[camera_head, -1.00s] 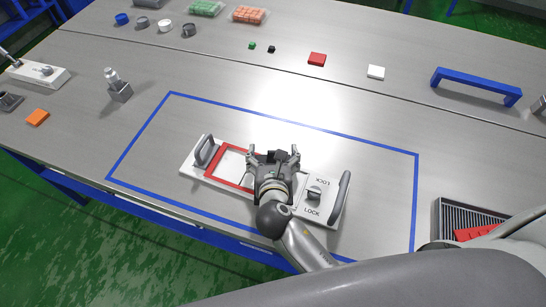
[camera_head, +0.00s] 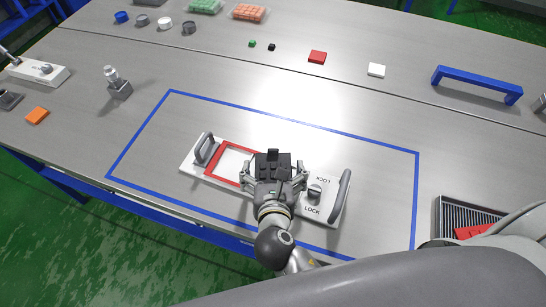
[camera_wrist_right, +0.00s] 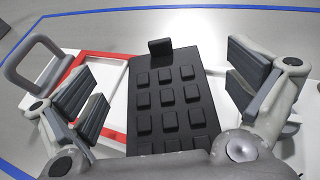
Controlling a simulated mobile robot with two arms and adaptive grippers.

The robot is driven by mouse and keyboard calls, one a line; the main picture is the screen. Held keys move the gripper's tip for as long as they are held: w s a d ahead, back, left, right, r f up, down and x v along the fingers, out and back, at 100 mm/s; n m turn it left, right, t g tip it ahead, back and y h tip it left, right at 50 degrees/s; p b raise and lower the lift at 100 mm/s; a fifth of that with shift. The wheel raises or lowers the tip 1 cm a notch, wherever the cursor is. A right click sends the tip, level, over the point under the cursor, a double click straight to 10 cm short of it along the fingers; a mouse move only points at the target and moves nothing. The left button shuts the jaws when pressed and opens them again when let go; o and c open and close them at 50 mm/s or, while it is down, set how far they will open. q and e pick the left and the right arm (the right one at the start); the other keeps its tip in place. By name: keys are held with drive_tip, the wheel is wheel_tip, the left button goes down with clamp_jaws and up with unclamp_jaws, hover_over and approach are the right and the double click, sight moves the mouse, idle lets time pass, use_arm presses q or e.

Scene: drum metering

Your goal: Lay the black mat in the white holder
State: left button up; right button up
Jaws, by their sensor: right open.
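The black mat (camera_head: 272,160) has rows of raised blocks and an upright tab at its far end. In the right wrist view the mat (camera_wrist_right: 165,68) lies over the middle of the white holder, beside the part of the red frame that shows. I cannot tell whether it sits flat in a recess. The white holder (camera_head: 330,207) has a grey handle at each end and a knob with LOCK lettering. My right gripper (camera_head: 273,172) is open above the holder, its fingers (camera_wrist_right: 165,95) apart on either side of the mat. My left gripper is not in view.
A blue taped rectangle (camera_head: 417,190) surrounds the holder, with bare table inside it. A striped tray (camera_head: 446,220) with a red piece stands at the right front. A blue bridge-shaped bar (camera_head: 476,86), red block (camera_head: 317,58) and white block (camera_head: 376,71) lie farther back.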

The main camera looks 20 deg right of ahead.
drive_tip(key=v, duration=0.5)
drive_tip(key=shift+s+r, duration=0.1)
idle(0.4)
